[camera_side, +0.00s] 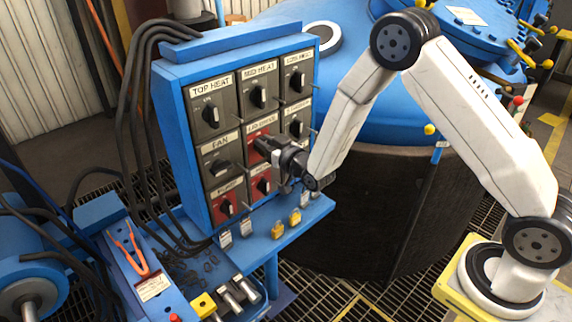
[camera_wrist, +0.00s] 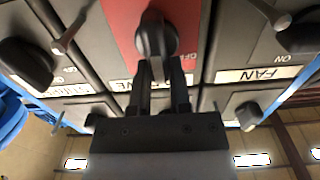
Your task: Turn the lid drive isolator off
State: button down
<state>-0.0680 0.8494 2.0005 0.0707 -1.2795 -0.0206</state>
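The lid drive isolator is the red-plated switch (camera_side: 256,133) in the middle of the blue panel's grid, partly covered by my gripper (camera_side: 264,146). In the wrist view its dark rotary knob (camera_wrist: 155,36) stands on the red plate, with its label partly hidden by my fingers. My gripper (camera_wrist: 163,62) has its two fingertips at the near end of this knob, one on each side, with a narrow gap between the fingers. I cannot tell whether they press on the knob.
The fan switch (camera_side: 220,165) is left of it, and the mid heat switch (camera_side: 259,96) is above. More red switches sit in the bottom row, including one at lower left (camera_side: 225,205). Thin pins stick out between switches. A blue shelf (camera_side: 255,245) with padlocks (camera_side: 278,229) is below.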

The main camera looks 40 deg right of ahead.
aim_at(252, 148)
jog(key=shift+a+n, duration=0.1)
jog(key=shift+n, duration=0.3)
jog(key=n, duration=0.3)
jog(key=a+n, duration=0.1)
jog(key=n, duration=0.4)
jog(key=shift+a+f+n, duration=0.2)
jog(key=shift+f+n, duration=0.1)
jog(key=n, duration=0.4)
jog(key=shift+a+f+n, duration=0.2)
jog(key=shift+f+n, duration=0.1)
jog(key=shift+f, duration=0.1)
jog(key=shift+a+f+n, duration=0.1)
jog(key=shift+f+n, duration=0.1)
jog(key=shift+n, duration=0.8)
jog(key=shift+f+n, duration=0.15)
jog(key=shift+n, duration=0.85)
jog(key=c, duration=0.6)
grip_release()
jog(key=shift+o, duration=0.2)
